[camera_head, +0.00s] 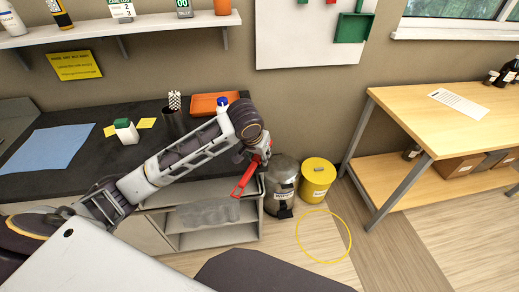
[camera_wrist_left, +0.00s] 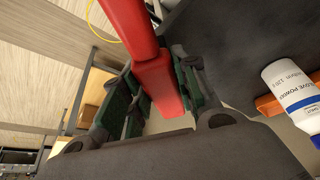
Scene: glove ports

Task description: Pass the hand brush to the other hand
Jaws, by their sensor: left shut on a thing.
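The red hand brush (camera_head: 244,180) hangs from my left gripper (camera_head: 262,157), in front of the dark counter's right end. In the left wrist view its red body (camera_wrist_left: 153,82) passes between the two green-padded fingers of my left gripper (camera_wrist_left: 155,95). The fingers are shut on it. The brush slants down and left in the head view; its bristles cannot be made out. My right gripper is in neither view.
The dark counter (camera_head: 60,182) holds an orange tray (camera_head: 203,105) and a white bottle with a blue cap (camera_wrist_left: 290,90). A steel bin (camera_head: 281,178) and a yellow bin (camera_head: 318,178) stand right of it. A yellow ring (camera_head: 349,240) lies on the floor. A wooden bench (camera_head: 430,120) stands at right.

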